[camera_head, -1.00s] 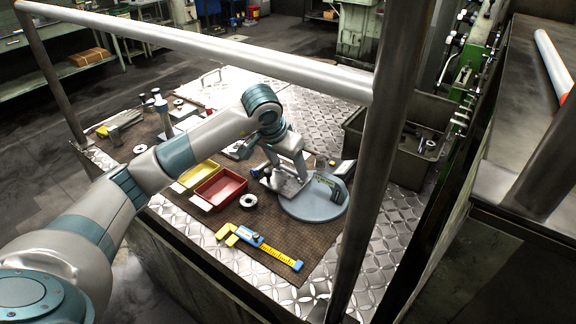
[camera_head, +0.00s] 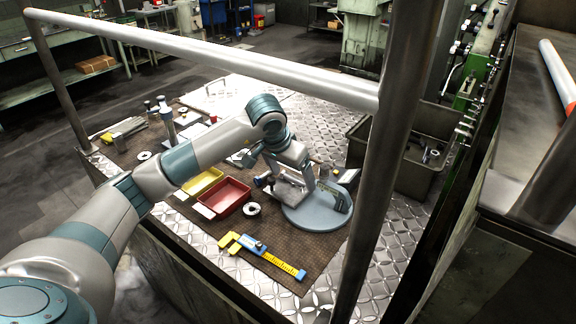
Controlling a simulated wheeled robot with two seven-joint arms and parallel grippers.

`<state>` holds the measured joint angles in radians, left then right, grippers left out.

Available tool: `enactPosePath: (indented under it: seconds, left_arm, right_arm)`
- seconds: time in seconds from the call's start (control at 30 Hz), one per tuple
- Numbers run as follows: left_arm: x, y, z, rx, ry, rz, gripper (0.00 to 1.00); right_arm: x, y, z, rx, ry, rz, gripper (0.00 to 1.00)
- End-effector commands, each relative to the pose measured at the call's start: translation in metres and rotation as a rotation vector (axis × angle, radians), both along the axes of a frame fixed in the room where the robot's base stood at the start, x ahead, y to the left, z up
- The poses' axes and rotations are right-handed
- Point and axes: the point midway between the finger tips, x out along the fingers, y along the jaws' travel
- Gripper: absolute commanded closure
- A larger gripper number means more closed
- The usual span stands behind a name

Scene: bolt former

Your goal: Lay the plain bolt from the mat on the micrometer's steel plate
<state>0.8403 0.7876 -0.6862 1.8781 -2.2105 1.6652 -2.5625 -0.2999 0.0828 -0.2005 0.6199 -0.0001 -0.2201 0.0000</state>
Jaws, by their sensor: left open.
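My left gripper (camera_head: 309,184) reaches in from the left and points down. It is open, above or beside a pale steel plate (camera_head: 287,191). A small dark and blue part of what looks like the micrometer (camera_head: 263,181) shows at the plate's left end. A round blue-grey base (camera_head: 310,217) lies beside and partly under this spot. I cannot make out the plain bolt; it may be hidden by my gripper or too small to see. I cannot tell whether the fingers touch anything. My right gripper is out of view.
On the brown mat (camera_head: 225,232) are a red tray (camera_head: 222,212), a yellow tray (camera_head: 190,193), a dark-holed ring (camera_head: 252,209) and a yellow-blue caliper (camera_head: 262,255). A dark bin (camera_head: 400,181) stands right. A rail post (camera_head: 385,150) crosses the view.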

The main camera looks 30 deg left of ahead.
Motion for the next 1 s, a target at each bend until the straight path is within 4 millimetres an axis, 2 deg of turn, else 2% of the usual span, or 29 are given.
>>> enactPosePath:
  seconds: [0.27, 0.53, 0.63, 1.0]
  left_arm:
    - [-0.006, 0.001, 0.018, 0.001, -0.004, -0.001, 0.16]
    - [-0.024, 0.004, 0.060, 0.002, -0.006, 0.000, 0.16]
    - [-0.031, 0.005, 0.078, 0.001, -0.006, 0.000, 0.16]
    - [-0.056, 0.008, 0.137, 0.000, -0.006, -0.001, 0.16]
  right_arm:
    - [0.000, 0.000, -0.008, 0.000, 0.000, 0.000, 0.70]
    - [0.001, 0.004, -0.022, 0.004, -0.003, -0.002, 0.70]
    - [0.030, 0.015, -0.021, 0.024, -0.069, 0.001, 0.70]
    - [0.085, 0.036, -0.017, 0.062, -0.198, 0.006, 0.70]
